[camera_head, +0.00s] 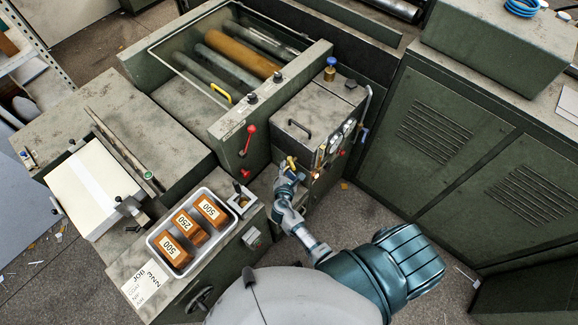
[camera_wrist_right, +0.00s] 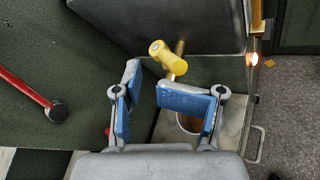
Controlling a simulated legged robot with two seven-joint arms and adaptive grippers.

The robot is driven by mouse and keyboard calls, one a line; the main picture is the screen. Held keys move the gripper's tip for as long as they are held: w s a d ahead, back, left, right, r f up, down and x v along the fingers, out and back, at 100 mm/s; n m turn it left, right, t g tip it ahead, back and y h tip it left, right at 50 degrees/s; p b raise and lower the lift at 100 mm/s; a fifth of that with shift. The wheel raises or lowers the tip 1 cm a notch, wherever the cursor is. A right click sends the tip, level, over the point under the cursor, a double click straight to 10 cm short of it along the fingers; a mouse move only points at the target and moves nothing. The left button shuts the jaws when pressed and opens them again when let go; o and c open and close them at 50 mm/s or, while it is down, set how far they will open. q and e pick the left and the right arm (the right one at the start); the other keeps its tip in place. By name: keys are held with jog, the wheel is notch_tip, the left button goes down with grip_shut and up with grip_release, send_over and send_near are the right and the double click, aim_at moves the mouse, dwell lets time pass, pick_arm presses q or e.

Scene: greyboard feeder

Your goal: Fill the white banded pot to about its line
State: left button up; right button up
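In the right wrist view, my right gripper (camera_wrist_right: 146,92) is open, with its two blue-padded fingers apart and nothing between them. A yellow tap handle (camera_wrist_right: 168,57) stands just beyond the fingertips, apart from them. A round pot (camera_wrist_right: 187,125) with a pale rim and brownish inside shows low behind the right-hand finger. That finger hides much of it, so its band, line and fill level cannot be told. In the head view, my right gripper (camera_head: 288,180) is at the front of the grey-green machine box, close below the yellow handle (camera_head: 291,162). My left gripper does not show.
A red-knobbed lever (camera_head: 249,139) is on the machine to the left; its red shaft also shows in the wrist view (camera_wrist_right: 25,88). A tray (camera_head: 152,240) of orange numbered blocks and a stack of board (camera_head: 92,190) lie further left. Open floor (camera_head: 385,215) lies to the right.

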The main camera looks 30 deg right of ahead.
jog(key=v, duration=1)
jog(key=shift+s+d, duration=0.15)
jog(key=shift+d, duration=0.05)
jog(key=shift+r, duration=0.1)
